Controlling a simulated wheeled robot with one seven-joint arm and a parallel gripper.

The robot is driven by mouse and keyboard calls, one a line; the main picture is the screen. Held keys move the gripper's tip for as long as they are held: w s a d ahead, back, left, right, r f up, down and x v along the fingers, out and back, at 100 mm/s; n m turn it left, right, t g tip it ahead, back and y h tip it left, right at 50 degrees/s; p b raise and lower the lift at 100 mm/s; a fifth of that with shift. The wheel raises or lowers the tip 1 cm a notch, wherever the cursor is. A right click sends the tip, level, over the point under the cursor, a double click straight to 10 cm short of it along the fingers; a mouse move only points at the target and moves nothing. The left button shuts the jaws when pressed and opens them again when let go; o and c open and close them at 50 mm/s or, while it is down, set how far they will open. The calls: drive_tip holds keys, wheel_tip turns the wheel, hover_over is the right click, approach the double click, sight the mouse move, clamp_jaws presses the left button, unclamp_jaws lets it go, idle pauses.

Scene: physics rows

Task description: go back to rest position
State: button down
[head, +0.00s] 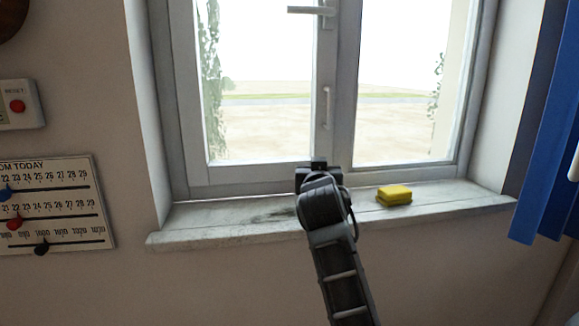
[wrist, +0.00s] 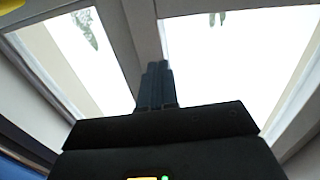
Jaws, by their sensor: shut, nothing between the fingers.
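My gripper shows in the wrist view (wrist: 157,82) with its fingers together and nothing between them, pointing toward the window frame. In the head view my dark arm rises from the bottom centre and ends in front of the windowsill. The fingers are mostly hidden behind the wrist there. A yellow sponge-like block (head: 394,194) lies on the sill to the right of the arm, apart from it. A bit of yellow also shows at the top left corner of the wrist view.
The white window (head: 326,180) stands behind the arm, with a handle (head: 326,107) on its frame. The sill (head: 195,226) has a dark stain left of the arm. A slider panel (head: 60,205) and a red-button box (head: 18,106) are on the left wall. A blue curtain (head: 548,130) hangs right.

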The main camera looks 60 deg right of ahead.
drive_tip(key=shift+a, duration=0.1)
drive_tip(key=s+a+f+n+t+y, duration=0.3)
drive_tip(key=a+f+n+t+y, duration=0.15)
drive_tip(key=a+f, duration=0.65)
drive_tip(key=s+a+f+n+t+y, duration=0.25)
drive_tip(key=a+f+n+y, duration=0.35)
drive_tip(key=a, duration=0.8)
drive_tip(key=s+a+n+y, duration=0.2)
drive_tip(key=s+a+y, duration=0.4)
drive_tip(key=s+a, duration=1.1)
drive_tip(key=s, duration=0.3)
drive_tip(key=shift+f, duration=0.2)
drive_tip(key=c, duration=1.8)
unclamp_jaws()
drive_tip(key=shift+n, duration=0.25)
